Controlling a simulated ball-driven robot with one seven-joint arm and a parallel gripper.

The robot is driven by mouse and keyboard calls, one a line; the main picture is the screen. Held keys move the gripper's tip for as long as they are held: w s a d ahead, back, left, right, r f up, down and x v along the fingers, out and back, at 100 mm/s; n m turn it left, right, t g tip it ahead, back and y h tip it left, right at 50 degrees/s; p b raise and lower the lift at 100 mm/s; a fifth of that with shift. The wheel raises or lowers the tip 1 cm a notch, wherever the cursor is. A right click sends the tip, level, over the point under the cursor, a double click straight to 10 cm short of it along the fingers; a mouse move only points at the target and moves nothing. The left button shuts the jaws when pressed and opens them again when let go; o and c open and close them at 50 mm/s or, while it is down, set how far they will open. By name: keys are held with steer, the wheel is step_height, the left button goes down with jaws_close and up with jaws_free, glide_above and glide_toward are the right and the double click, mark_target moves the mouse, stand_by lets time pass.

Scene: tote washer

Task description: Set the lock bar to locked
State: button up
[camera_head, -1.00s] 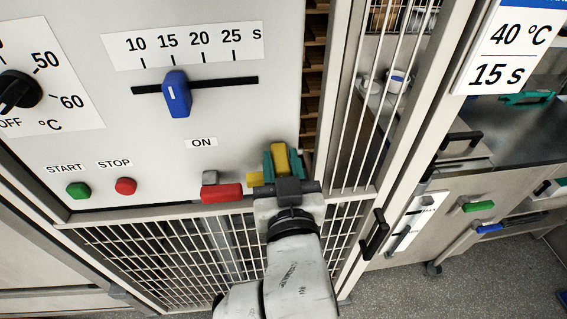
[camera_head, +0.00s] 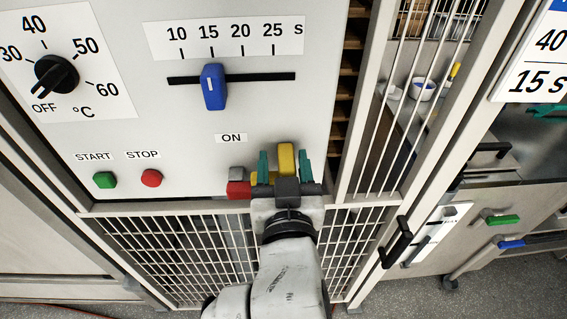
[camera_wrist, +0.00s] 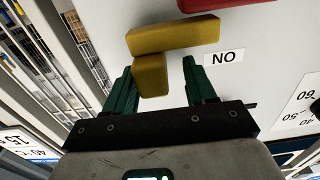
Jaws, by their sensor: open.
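A yellow bar with a yellow block-shaped grip, which I take to be the lock bar (camera_head: 286,160), is on the grey panel below and right of the "ON" label. In the wrist view the bar (camera_wrist: 185,34) lies beside a red handle, and its grip sticks out toward me. My gripper (camera_head: 285,168) is open, with one green finger on each side of the grip. In the wrist view my gripper (camera_wrist: 157,72) has its left finger close to the grip and a wider gap at its right finger. Contact cannot be told. No locked mark is readable.
The red handle (camera_head: 238,188) is just left of my gripper. A blue slider (camera_head: 213,87), green START button (camera_head: 104,180) and red STOP button (camera_head: 151,178) share the panel. A barred door (camera_head: 405,110) stands at right. A wire grille (camera_head: 180,245) is below.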

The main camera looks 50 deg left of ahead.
steer(key=b+v, duration=0.2)
steer(key=v, duration=0.8)
steer(key=shift+s+d, duration=0.2)
steer(key=shift+s, duration=0.1)
steer(key=w+d+f+m+g+h, duration=0.1)
steer(key=w+d+f+m+h, duration=0.3)
steer(key=d+f, duration=0.7)
steer(key=w+d+f+m+g+h, duration=0.1)
steer(key=w+d+f+h, duration=0.6)
steer(key=d, duration=0.6)
steer(key=s+d+f+m+g+h, duration=0.1)
steer(key=s+d+f+m+g, duration=0.1)
steer(key=s+d+f+g, duration=0.2)
steer(key=s+d+f+m+g+h, duration=0.2)
steer(key=s+d+f+m+g, duration=0.1)
steer(key=s+d+f, duration=0.8)
steer(key=s+d+g, duration=0.1)
steer(key=s+d, duration=0.4)
steer(key=d, duration=0.1)
steer(key=shift+d+f+g, duration=0.2)
steer(key=shift+g, duration=0.1)
